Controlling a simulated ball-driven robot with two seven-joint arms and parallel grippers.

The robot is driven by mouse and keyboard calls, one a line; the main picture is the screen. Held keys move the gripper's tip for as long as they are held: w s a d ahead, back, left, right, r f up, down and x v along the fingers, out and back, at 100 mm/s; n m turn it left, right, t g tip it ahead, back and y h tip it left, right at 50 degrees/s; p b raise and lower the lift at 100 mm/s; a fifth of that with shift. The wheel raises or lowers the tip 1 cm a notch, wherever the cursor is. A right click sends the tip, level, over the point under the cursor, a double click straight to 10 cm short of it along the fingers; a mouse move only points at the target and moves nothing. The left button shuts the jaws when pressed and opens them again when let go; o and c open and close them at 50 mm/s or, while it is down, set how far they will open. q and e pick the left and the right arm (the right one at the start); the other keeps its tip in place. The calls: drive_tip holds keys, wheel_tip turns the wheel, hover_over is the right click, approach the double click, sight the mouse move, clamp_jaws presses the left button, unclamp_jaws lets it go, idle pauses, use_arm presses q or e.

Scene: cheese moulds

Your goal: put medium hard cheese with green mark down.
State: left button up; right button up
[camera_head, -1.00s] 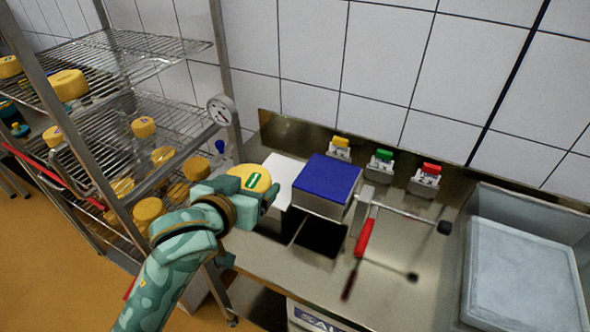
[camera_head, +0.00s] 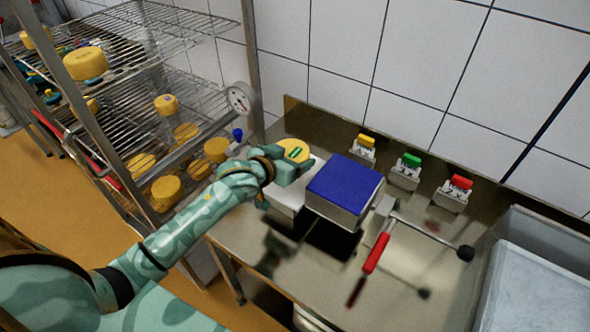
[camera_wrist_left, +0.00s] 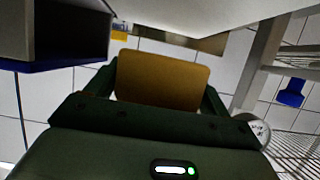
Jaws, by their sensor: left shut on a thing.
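The yellow cheese with a green mark (camera_head: 294,150) is held in my left gripper (camera_head: 288,168), over the white block on the steel counter beside the blue-topped box. In the left wrist view the cheese (camera_wrist_left: 162,78) fills the space between the two dark fingers (camera_wrist_left: 150,92). A white surface (camera_wrist_left: 200,12) shows at the top of that view, close to the cheese; I cannot tell whether they touch. My right gripper is not in view.
A blue-topped box (camera_head: 345,186) stands right of the white block (camera_head: 288,198). A red-handled lever (camera_head: 376,252) is beside it. Yellow, green and red stamps (camera_head: 405,172) line the back. A wire rack (camera_head: 150,110) with several cheeses stands left.

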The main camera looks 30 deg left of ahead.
use_arm(q)
drive_tip(key=shift+w+d+f, duration=0.15)
drive_tip(key=shift+w+f, duration=0.2)
drive_tip(key=shift+f, duration=0.1)
drive_tip(key=f+b, duration=0.1)
drive_tip(key=f, duration=0.2)
drive_tip(key=shift+w+d+f+b, duration=0.1)
drive_tip(key=shift+w+f+b, duration=0.1)
drive_tip(key=shift+f+b, duration=0.15)
drive_tip(key=shift+r, duration=0.2)
drive_tip(key=o, duration=0.9)
drive_tip(key=shift+s+f, duration=0.1)
drive_tip(key=shift+f, duration=0.05)
drive_tip(key=shift+s+r, duration=0.1)
drive_tip(key=shift+r, duration=0.1)
drive_tip(key=p+v, duration=0.3)
drive_tip(key=v, duration=0.8)
drive_tip(key=shift+s, duration=0.4)
